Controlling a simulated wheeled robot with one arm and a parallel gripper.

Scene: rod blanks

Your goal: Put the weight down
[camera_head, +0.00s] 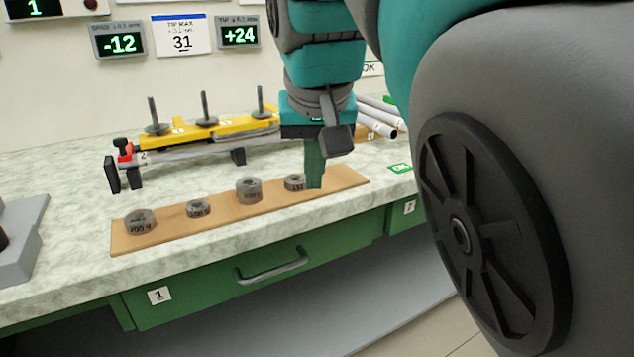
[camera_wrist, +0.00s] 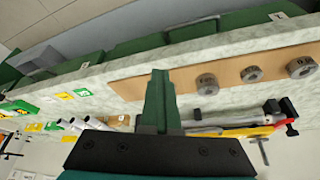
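Several grey ring-shaped weights stand in a row on a tan board (camera_head: 222,217) at the bench front. In the head view they are a left weight (camera_head: 141,222), a small one (camera_head: 198,208), a taller one (camera_head: 249,190) and a right one (camera_head: 295,182). My gripper (camera_head: 315,183) points down at the board's right part, just right of the right weight. Whether the fingers touch the board is unclear.
Behind the board stands a yellow bar (camera_head: 210,132) with three upright dark pegs over a grey rod. Pale rods (camera_head: 380,115) lie behind my gripper at the right. A grey block (camera_head: 22,240) is at the left edge. A green drawer (camera_head: 230,280) is below.

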